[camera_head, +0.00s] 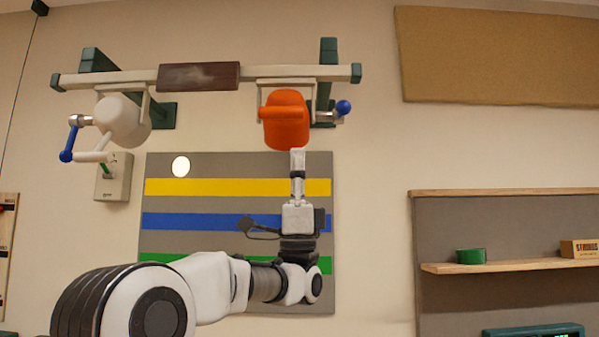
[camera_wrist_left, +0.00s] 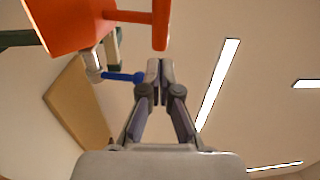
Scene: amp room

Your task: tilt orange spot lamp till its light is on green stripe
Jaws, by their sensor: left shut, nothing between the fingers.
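The orange spot lamp (camera_head: 287,121) hangs from a rail on the wall. It also shows at the upper left of the left wrist view (camera_wrist_left: 70,22), with an orange bar (camera_wrist_left: 160,25) sticking out. A blue knob (camera_head: 343,107) sits at its right side. My left gripper (camera_head: 298,152) is shut and empty, pointing up at the lamp's lower edge; I cannot tell whether they touch. The grey board (camera_head: 220,207) has yellow (camera_head: 220,187), blue (camera_head: 180,221) and green (camera_head: 160,257) stripes; my arm partly hides the green one. A round light spot (camera_head: 181,167) lies above the yellow stripe.
A white lamp (camera_head: 122,119) with a blue handle (camera_head: 67,143) hangs left on the same rail (camera_head: 120,76). A wall box (camera_head: 114,177) with a green lever is below it. A shelf (camera_head: 500,265) stands right. Wall between board and shelf is clear.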

